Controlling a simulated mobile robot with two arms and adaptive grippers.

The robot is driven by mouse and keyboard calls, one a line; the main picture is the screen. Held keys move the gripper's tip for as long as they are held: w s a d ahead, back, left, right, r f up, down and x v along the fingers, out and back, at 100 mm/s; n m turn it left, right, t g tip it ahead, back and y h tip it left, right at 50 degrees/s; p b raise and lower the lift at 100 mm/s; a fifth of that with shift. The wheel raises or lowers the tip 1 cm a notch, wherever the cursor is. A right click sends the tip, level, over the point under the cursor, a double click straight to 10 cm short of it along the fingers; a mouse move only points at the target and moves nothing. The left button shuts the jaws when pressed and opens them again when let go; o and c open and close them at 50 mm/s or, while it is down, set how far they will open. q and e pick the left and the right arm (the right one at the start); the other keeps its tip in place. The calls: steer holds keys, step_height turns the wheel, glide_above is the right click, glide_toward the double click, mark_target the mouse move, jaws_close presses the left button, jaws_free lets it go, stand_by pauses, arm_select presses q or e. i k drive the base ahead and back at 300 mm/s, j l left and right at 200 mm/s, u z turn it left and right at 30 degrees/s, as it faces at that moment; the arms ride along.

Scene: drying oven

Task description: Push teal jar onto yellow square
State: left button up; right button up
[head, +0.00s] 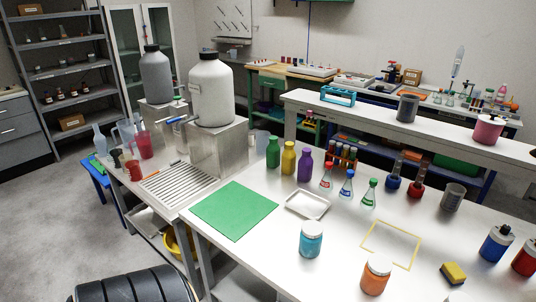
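The teal jar (311,243) has a white lid and stands upright on the white bench, left of the yellow square. The yellow square (398,228) is a thin outline on the bench top with bare white inside. A clear strip of bench lies between the jar and the outline. An orange jar (376,278) with a white lid stands at the near edge of the square and hides part of its outline. Neither of my grippers shows in the head view.
A white tray (290,208) lies behind the teal jar and a green mat (233,210) to its left. Bottles and flasks (347,184) line the back. A yellow sponge (454,273) and blue bottle (495,244) stand right of the square.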

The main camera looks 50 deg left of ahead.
mark_target(310, 236)
steer(key=u, duration=1.35)
